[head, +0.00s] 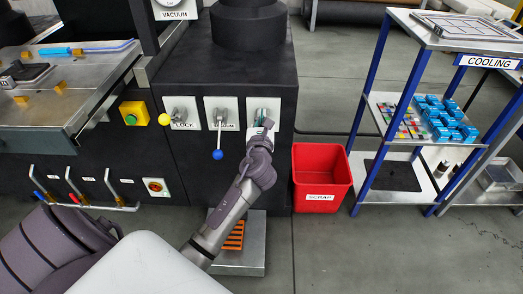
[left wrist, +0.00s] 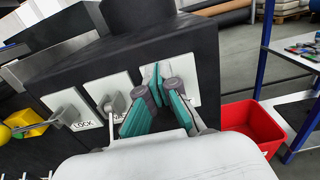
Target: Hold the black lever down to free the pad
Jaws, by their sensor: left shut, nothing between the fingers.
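My left gripper (head: 262,121) reaches up to the third, right-hand white lever plate (head: 276,104) on the black machine front. In the left wrist view, its teal fingers (left wrist: 154,76) are closed together at the tips, with nothing seen between them, in front of that plate (left wrist: 188,80). No black lever can be made out; my gripper covers the middle of the plate. Whether the fingers touch a lever cannot be told. A dark flat piece (head: 24,74) lies on the metal table at left; whether it is the pad is unclear. My right gripper is not in view.
Beside it are the yellow-knobbed LOCK lever (head: 165,119) and a blue-knobbed lever (head: 217,154) hanging down. A red SCRAP bin (head: 320,172) stands on the floor to the right, before the blue-framed COOLING rack (head: 368,75). A yellow box with a green button (head: 133,114) is at left.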

